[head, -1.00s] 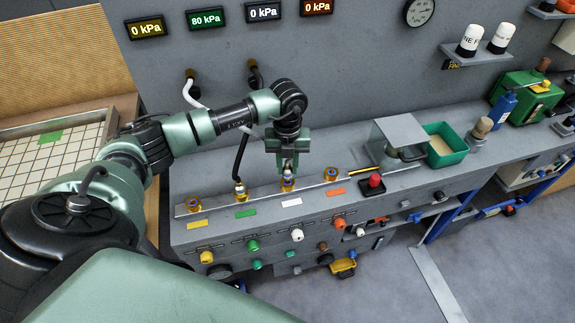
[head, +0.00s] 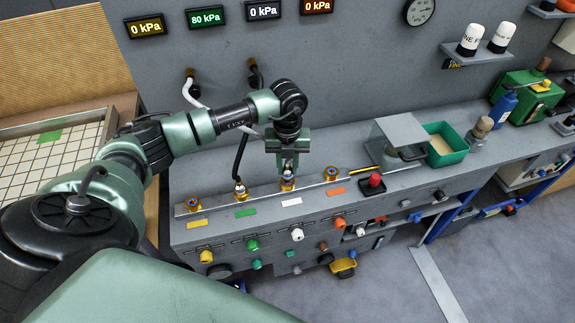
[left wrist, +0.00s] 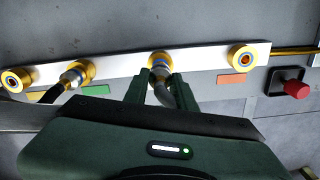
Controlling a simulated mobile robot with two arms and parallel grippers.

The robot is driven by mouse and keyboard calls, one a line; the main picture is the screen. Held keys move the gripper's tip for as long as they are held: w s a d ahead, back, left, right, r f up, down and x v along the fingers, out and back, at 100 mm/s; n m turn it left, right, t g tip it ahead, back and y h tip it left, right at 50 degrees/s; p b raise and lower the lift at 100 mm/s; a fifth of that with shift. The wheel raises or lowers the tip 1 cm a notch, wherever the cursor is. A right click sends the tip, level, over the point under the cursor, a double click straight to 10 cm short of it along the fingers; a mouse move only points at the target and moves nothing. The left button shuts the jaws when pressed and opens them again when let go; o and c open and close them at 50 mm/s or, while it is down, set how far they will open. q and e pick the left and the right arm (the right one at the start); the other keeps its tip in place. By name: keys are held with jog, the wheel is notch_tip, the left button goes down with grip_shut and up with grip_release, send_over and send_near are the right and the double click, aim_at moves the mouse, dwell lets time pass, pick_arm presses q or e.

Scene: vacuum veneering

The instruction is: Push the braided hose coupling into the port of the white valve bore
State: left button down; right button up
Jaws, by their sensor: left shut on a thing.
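My left gripper (head: 288,170) is shut on the braided hose coupling (left wrist: 160,68), right above the white valve bore's port. In the left wrist view, the gripper's fingers (left wrist: 158,92) flank the hose just behind the coupling. The coupling's metal nose meets the brass port (left wrist: 157,58) and looks in line with it. I cannot tell how deep it sits. In the head view, this port (head: 287,187) stands on the rail behind the white label (head: 291,202). The fingers hide most of the coupling there. My right gripper is not in view.
A dark hose is plugged into the port (head: 239,188) by the green label. The yellow-label port (head: 193,204) and orange-label port (head: 331,174) are open. A red button (head: 375,180) stands right of the rail. Coloured knobs line the bench front.

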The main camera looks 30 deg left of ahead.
aim_at(288, 165)
pick_arm(q)
jog(key=shift+f+b, duration=0.85)
jog(key=shift+f, duration=0.4)
jog(key=c, duration=1.1)
grip_release()
jog(key=shift+r, duration=0.1)
notch_tip(288, 165, up, 8)
jog(key=shift+f+b, duration=0.15)
jog(key=shift+b, duration=0.45)
